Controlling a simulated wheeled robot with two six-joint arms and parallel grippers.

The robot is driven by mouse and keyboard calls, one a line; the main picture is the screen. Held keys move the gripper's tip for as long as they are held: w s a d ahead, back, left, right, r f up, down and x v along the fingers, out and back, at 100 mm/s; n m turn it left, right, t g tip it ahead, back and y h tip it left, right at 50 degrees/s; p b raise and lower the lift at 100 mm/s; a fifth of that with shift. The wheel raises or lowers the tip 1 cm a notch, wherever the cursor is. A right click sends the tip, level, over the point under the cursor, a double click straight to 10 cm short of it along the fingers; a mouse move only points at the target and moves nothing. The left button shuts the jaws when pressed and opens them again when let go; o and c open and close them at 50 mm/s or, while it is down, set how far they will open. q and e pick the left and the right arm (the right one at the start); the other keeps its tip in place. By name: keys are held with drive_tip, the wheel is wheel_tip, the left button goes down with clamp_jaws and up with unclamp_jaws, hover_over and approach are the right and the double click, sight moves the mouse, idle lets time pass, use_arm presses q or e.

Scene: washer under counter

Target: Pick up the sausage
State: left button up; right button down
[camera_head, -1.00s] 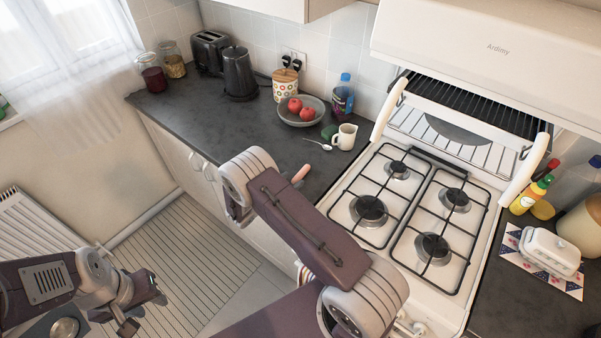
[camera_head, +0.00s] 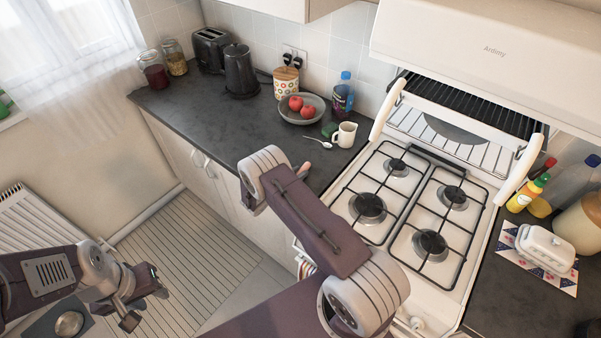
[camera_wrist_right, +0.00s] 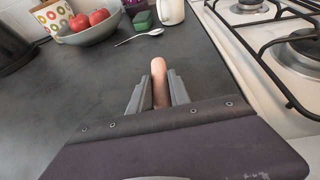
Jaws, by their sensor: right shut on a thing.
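The sausage (camera_wrist_right: 159,77) is a pinkish-brown stick between the two grey fingers of my right gripper (camera_wrist_right: 158,92) in the right wrist view. The gripper is shut on it over the dark counter, and the sausage's far end sticks out past the fingertips. In the head view only a small end of the sausage (camera_head: 303,169) shows beside my right arm, which hides the right gripper's fingers. My left gripper (camera_head: 146,301) is at the lower left of the head view, over the floor and away from the counter; its fingers appear apart and empty.
A spoon (camera_head: 318,143), a white jug (camera_head: 345,134) and a bowl (camera_head: 302,109) with red apples stand behind the sausage. The gas hob (camera_head: 398,222) is to the right. The dark counter (camera_head: 205,115) to the left is largely clear.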

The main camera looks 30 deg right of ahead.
sight(298, 173)
drive_tip(key=shift+r, duration=0.45)
wheel_tip(298, 173, up, 3)
drive_tip(key=shift+f+b, duration=0.1)
drive_tip(key=shift+b, duration=0.45)
drive_tip(key=s+d+r+b, duration=0.2)
drive_tip(key=s+d+r, duration=0.5)
drive_tip(key=s+d, duration=0.1)
drive_tip(key=shift+d+r, duration=0.15)
drive_tip(key=shift+d, duration=0.1)
